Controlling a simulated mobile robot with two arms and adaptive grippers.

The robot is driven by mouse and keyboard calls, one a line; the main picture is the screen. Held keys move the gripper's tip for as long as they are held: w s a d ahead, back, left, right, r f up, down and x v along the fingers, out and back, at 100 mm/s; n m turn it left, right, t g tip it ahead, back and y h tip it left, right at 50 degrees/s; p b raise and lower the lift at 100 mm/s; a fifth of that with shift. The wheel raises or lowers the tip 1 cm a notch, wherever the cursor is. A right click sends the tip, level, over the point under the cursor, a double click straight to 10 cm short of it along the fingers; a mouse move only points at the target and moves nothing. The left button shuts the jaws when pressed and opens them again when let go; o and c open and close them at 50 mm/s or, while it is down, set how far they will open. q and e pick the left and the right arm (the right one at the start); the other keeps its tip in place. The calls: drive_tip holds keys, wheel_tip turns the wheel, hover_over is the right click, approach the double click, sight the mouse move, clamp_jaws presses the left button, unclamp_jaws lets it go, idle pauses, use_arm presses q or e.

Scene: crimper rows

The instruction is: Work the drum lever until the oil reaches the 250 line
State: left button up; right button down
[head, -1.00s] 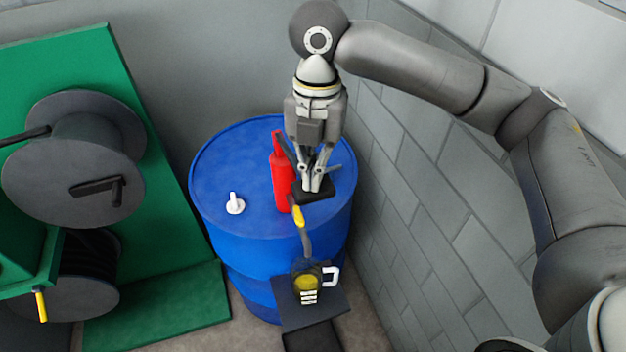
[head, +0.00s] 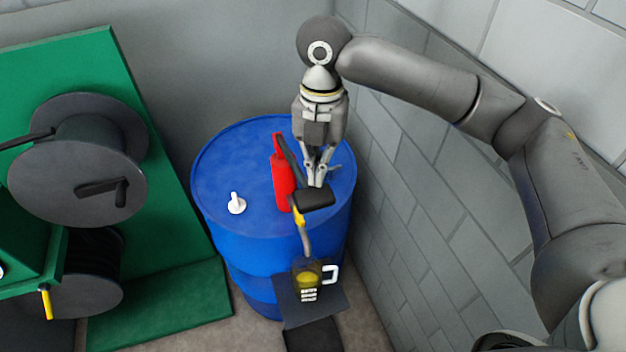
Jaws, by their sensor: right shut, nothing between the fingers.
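The blue drum (head: 232,165) stands upright near the wall. A red pump body (head: 282,180) rises from its top, with a dark lever (head: 291,158) that ends in a black pad (head: 315,200). A spout with a yellow part (head: 298,216) bends down over the drum's front. Below it a clear jug (head: 308,278) with a white handle holds yellowish oil; its level against the white marks is too small to read. My right gripper (head: 316,183) points down, shut and empty, just above or touching the black pad; I cannot tell which. My left gripper is not in view.
The jug stands on a dark plate (head: 330,307) in front of the drum. A white cap (head: 236,204) sits on the drum top. A green rack with grey reels (head: 70,180) stands at left. A grey block wall (head: 410,215) is close on the right.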

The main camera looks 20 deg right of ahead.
drive_tip(key=shift+r, duration=0.1)
wheel_tip(320, 180, up, 12)
drive_tip(key=w, duration=0.1)
drive_tip(key=shift+d, duration=0.35)
idle(1.3)
